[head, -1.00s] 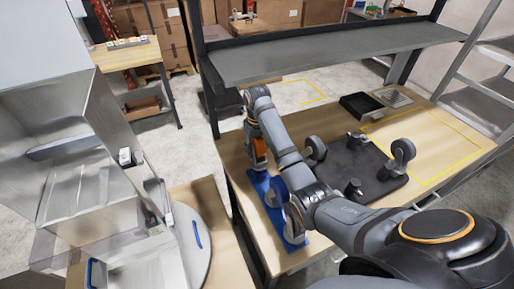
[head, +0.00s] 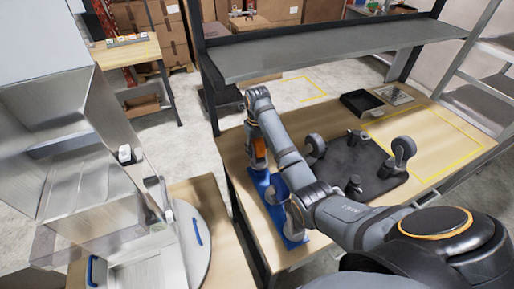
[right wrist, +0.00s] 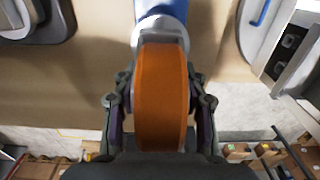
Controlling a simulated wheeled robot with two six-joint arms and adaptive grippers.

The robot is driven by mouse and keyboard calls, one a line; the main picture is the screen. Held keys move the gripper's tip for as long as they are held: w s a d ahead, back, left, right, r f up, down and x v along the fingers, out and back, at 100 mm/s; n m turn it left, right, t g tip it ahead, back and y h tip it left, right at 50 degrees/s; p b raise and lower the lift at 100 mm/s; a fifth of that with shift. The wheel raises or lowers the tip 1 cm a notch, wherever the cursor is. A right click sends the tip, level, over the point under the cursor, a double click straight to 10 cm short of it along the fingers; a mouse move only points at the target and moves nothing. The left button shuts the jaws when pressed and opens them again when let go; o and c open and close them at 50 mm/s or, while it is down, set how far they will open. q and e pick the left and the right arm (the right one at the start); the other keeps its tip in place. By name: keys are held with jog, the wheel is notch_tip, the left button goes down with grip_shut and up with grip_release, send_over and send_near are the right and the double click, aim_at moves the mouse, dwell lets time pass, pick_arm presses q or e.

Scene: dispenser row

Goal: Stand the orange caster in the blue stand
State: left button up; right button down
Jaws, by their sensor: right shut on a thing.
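The orange caster (right wrist: 162,95) fills the middle of the right wrist view, its wheel between the two fingers of my right gripper (right wrist: 160,103). My right gripper is shut on it. The caster's pale grey fork points toward the blue stand (right wrist: 170,8). In the head view the orange caster (head: 259,148) shows at the far end of the blue stand (head: 262,182), below my wrist. The fork's lower end is hidden, so I cannot tell whether it sits in the stand. My left gripper is not in view.
Grey-wheeled casters (head: 295,215) show at the near part of the stand. A dark board (head: 350,160) with more casters (head: 403,150) lies to the right. A black tray (head: 361,103) is behind it. A grey shelf (head: 330,55) spans above the table. Metal dispensers (head: 90,130) stand left.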

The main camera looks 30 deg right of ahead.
jog(key=shift+f, duration=1.05)
jog(key=c, duration=0.7)
grip_release()
jog(key=shift+o, duration=0.2)
